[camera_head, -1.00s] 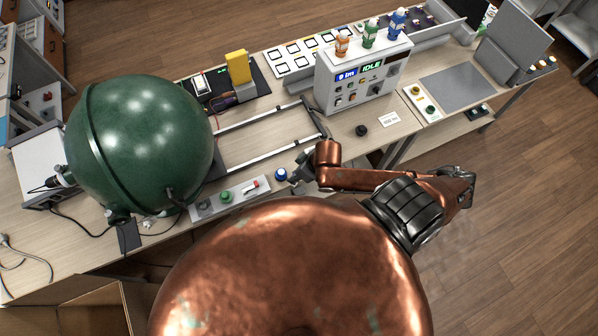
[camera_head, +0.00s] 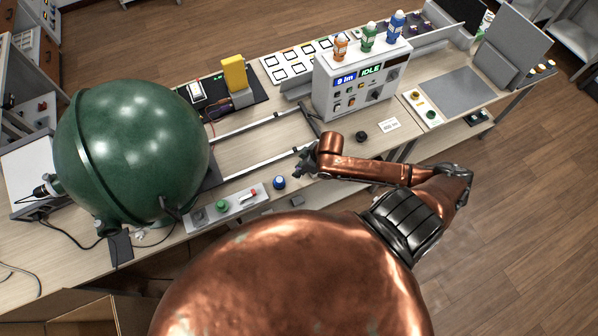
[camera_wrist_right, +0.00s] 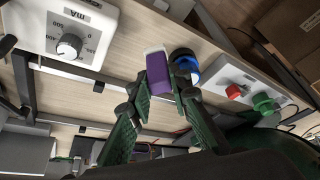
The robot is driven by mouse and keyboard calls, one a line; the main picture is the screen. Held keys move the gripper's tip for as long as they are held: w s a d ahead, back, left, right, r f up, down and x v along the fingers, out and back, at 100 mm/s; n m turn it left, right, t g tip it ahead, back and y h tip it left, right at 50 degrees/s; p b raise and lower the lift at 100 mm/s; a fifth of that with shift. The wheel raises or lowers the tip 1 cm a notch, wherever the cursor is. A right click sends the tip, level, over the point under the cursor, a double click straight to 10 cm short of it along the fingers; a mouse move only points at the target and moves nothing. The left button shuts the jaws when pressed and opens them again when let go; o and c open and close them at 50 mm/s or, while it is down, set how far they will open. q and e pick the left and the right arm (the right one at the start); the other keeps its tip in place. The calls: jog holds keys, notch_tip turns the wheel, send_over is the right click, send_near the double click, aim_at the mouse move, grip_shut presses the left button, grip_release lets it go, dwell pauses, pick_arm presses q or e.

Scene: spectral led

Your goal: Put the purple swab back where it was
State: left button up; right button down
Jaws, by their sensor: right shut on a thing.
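My right gripper (camera_head: 304,162) is above the bench's front part, just behind a blue round knob. In the right wrist view its green fingers (camera_wrist_right: 161,88) are shut on the purple swab (camera_wrist_right: 159,73), a small block-like piece with a white end and purple side. The swab points away from the gripper, with the bench top behind it. In the head view the swab is too small or hidden to make out. My left gripper is not in view.
A large green sphere (camera_head: 135,150) stands at left. The blue knob (camera_head: 279,183) and a switch panel (camera_head: 232,204) lie along the front edge. A grey instrument box (camera_head: 362,85) stands behind. Two rails (camera_head: 262,160) cross the bench, with bare wood between them.

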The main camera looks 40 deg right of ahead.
jog(key=shift+w+d+f, duration=0.35)
jog(key=shift+w+f, duration=0.1)
jog(key=shift+f, duration=0.3)
jog(key=shift+w+d+f, duration=0.1)
jog(key=shift+f, duration=0.85)
jog(key=shift+w+d+f, duration=0.1)
jog(key=shift+f, duration=0.8)
jog(key=c, duration=1.8)
grip_release()
jog(key=shift+f, duration=0.15)
jog(key=v, duration=1.2)
jog(key=shift+p, duration=0.35)
